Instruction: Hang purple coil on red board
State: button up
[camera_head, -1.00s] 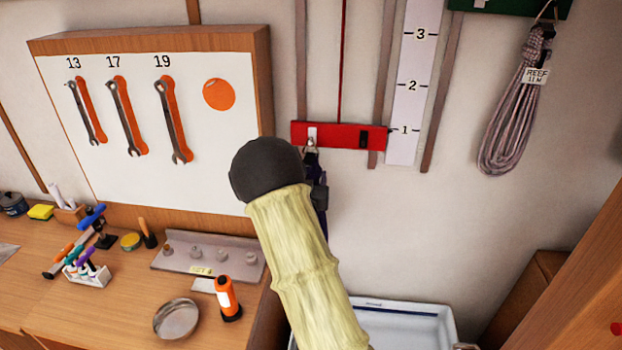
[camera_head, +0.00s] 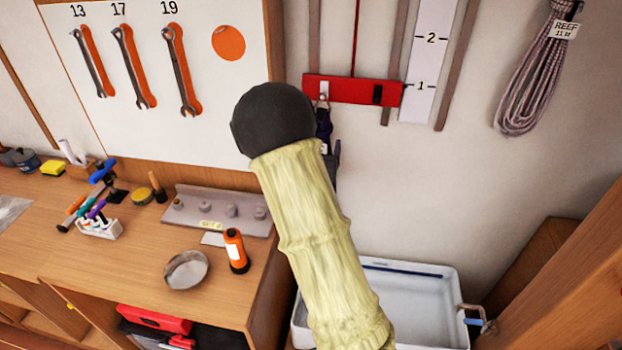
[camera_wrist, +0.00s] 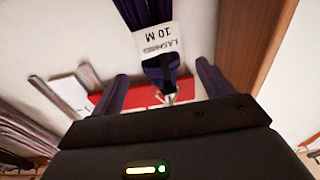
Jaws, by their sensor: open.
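The red board (camera_head: 350,90) is on the wall, with a white hook plate at its left and a black one at its right. The purple coil (camera_head: 324,124) hangs from a metal ring at the left plate, mostly hidden behind my arm. In the wrist view, which is upside down, the coil (camera_wrist: 162,68) shows its white "LASHING 10 M" tag, with the red board (camera_wrist: 138,97) behind. My gripper (camera_wrist: 163,88) is open, its fingers apart on either side of the coil's neck. I cannot tell whether either finger touches it.
A grey-pink coil tagged "REEF" (camera_head: 540,70) hangs at right. A white tub (camera_head: 415,290) stands below the board. The workbench (camera_head: 130,240) at left holds an orange torch (camera_head: 235,250) and a metal dish (camera_head: 186,270).

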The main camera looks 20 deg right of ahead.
jog(key=b+v, duration=1.1)
jog(key=v, duration=0.1)
jog(key=shift+w, duration=0.1)
dwell(0.6)
